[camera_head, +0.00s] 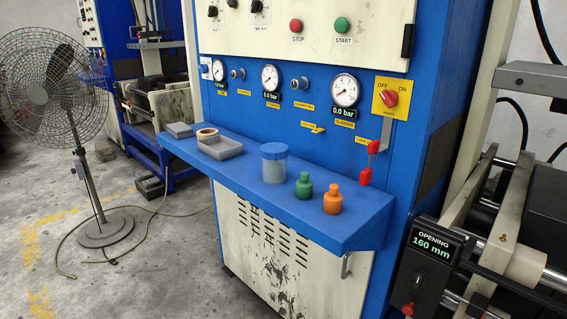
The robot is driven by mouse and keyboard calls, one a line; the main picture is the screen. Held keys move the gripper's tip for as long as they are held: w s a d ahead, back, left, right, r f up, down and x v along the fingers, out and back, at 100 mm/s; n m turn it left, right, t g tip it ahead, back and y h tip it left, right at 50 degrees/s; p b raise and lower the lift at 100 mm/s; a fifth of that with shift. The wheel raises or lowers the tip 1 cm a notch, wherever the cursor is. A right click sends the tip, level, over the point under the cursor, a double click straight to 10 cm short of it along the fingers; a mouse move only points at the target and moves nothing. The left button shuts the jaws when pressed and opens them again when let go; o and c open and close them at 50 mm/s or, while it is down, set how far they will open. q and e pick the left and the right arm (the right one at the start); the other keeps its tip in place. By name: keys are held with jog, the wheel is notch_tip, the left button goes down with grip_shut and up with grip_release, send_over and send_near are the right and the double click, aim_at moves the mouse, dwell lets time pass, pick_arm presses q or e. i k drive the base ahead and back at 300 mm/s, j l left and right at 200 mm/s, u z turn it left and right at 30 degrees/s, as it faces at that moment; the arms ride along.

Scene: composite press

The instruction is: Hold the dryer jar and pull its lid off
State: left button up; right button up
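The dryer jar (274,169) is a clear jar with pale greenish contents. It stands upright on the blue shelf of the press cabinet, near the middle of the picture. Its blue lid (273,151) sits on top of it. Neither of my grippers shows in the head view, and nothing touches the jar.
The blue shelf (235,173) also holds a green bottle (304,186) and an orange bottle (332,199) right of the jar. Left of it are a grey tray (222,150), a tape roll (207,134) and a grey box (179,130). A fan (85,165) stands left; a press is at right.

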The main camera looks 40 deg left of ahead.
aim_at(274, 172)
jog(key=i+j+z, duration=0.1)
jog(key=j, duration=0.3)
jog(key=i+j+z, duration=0.1)
jog(key=j, duration=0.25)
jog(key=i+j, duration=0.1)
jog(key=j, duration=0.45)
jog(key=i+j+z, duration=0.1)
jog(key=j, duration=0.4)
jog(key=i+j, duration=0.15)
jog(key=j, duration=0.4)
